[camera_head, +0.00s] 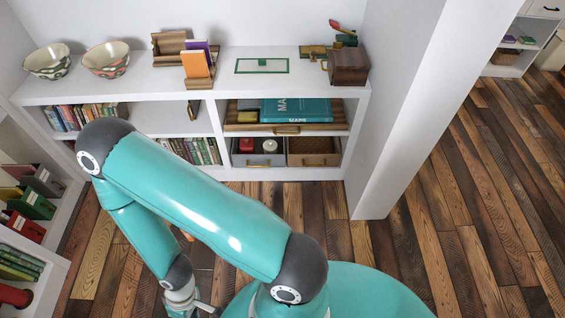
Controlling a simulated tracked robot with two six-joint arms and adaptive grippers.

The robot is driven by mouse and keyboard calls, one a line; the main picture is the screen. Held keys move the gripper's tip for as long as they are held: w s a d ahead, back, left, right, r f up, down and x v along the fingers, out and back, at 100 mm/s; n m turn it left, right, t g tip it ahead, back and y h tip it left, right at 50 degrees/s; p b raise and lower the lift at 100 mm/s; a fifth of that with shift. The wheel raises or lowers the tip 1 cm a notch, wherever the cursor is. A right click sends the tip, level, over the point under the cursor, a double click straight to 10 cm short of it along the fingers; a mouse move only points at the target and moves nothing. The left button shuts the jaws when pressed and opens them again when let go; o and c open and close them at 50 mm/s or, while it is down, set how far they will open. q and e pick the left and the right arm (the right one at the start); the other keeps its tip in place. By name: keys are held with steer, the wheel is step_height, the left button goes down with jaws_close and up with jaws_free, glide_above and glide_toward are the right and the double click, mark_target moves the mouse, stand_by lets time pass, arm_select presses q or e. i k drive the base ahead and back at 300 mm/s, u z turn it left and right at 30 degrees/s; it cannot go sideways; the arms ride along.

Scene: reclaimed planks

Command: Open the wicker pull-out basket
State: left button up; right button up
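The wicker pull-out basket (314,152) is brown and woven. It sits in the lower right compartment of the white shelf unit, with a small brass-coloured handle on its front. It appears pushed in, its front about level with the box beside it. My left arm is folded across the left and middle of the view. My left gripper (203,307) is low at the bottom edge, partly cut off, well in front of the shelf and away from the basket. Its fingers are too hidden to read. My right gripper is not in view.
A grey box (258,159) with a red and a white item stands left of the basket. A wooden tray (287,128) with a teal book lies above. A white wall end (382,160) stands right of the shelf. Plank floor (310,208) before the basket is clear.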

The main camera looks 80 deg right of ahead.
mark_target(302, 151)
steer(key=u, duration=0.25)
steer(key=i, duration=0.7)
steer(key=z, duration=1.6)
steer(key=i, duration=0.2)
steer(key=z, duration=2.1)
steer(key=k, duration=0.6)
steer(key=z, duration=0.3)
steer(key=i, duration=1.65)
steer(key=u, duration=0.35)
